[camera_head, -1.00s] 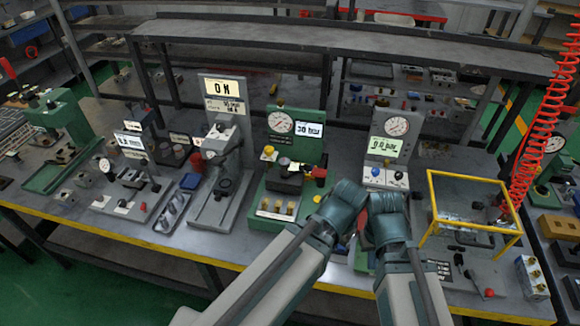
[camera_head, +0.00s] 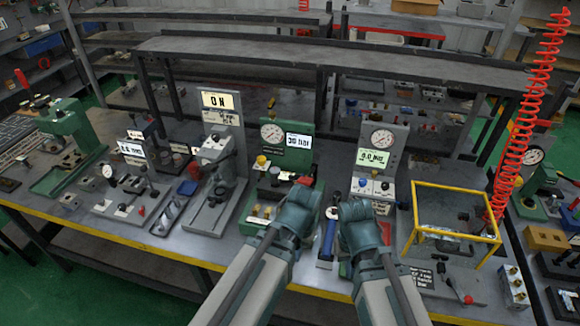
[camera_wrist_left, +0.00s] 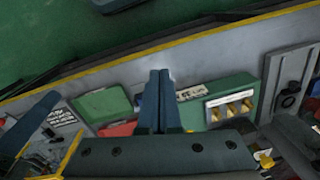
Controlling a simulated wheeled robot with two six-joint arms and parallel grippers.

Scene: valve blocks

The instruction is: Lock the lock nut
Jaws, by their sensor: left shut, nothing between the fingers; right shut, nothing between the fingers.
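I cannot pick out the lock nut in these views; it may be hidden or too small. My left gripper (camera_head: 302,192) is over the bench at the front right of the green gauge stand (camera_head: 299,155). In the left wrist view its two dark fingers (camera_wrist_left: 160,88) are together with nothing between them. A green block with several brass fittings (camera_wrist_left: 230,108) lies to their right there. My right gripper (camera_head: 354,205) is in front of the grey gauge stand (camera_head: 381,160). Its fingertips are mostly hidden by its own body; it is shut and empty.
A blue-handled item (camera_head: 328,238) shows between my grippers. A yellow frame (camera_head: 457,186) stands to the right, by a red coiled hose (camera_head: 525,110). The bench's yellow front edge (camera_head: 130,245) runs below.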

